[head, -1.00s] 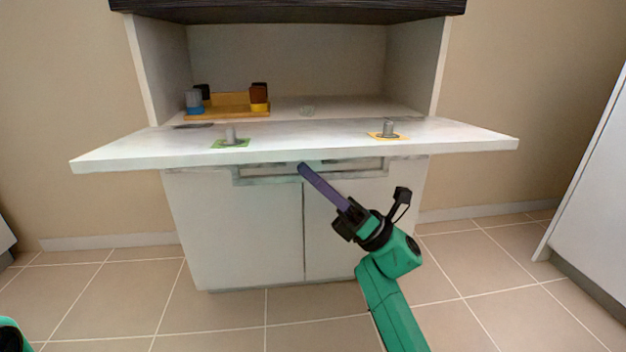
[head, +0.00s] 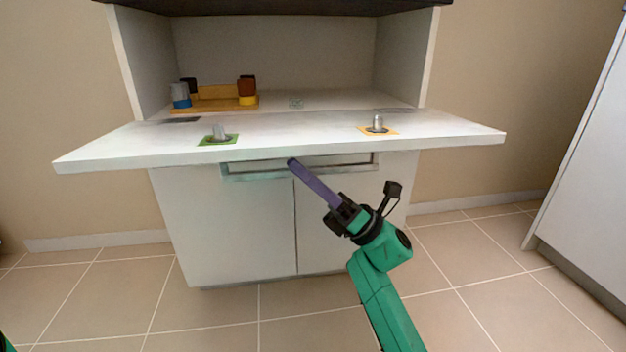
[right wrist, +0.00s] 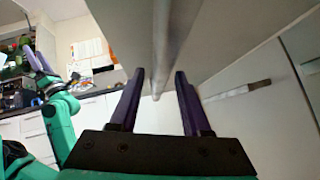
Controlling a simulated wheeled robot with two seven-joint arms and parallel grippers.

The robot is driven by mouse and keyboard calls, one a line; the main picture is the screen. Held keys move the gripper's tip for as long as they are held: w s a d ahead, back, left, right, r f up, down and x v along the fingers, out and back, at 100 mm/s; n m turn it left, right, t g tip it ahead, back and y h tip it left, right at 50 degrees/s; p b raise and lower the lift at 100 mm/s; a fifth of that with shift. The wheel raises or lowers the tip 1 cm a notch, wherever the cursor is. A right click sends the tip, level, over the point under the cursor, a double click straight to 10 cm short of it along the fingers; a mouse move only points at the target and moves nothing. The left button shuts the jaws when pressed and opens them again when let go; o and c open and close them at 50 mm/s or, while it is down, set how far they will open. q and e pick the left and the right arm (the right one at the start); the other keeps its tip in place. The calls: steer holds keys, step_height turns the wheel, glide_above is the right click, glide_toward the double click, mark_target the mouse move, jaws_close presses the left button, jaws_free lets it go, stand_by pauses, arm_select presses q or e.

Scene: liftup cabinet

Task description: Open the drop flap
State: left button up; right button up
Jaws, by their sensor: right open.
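The white drop flap (head: 290,145) juts out roughly level from the front of the cabinet in the head view. My right gripper (head: 291,163) is open, its purple fingers at the underside of the flap's front edge near the middle. In the right wrist view, my right gripper (right wrist: 158,82) shows its two fingers apart, with a long pale bar or edge (right wrist: 162,45) running between them in the picture. I cannot tell whether they touch it. My left gripper (right wrist: 37,58) shows small at the left of the right wrist view; its opening is unclear.
On the flap are a green-based post (head: 220,133) and an orange-based post (head: 378,124). A yellow tray (head: 215,105) with coloured pieces stands in the compartment. Two white doors (head: 225,225) are below. A white unit (head: 580,180) stands at right; the floor in front is open.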

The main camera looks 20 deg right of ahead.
steer(key=p+v, duration=0.2)
steer(key=v, duration=1.2)
steer(key=shift+f+p, duration=0.15)
steer(key=shift+p, duration=0.25)
steer(key=shift+d, duration=0.15)
steer(key=shift+s, duration=0.1)
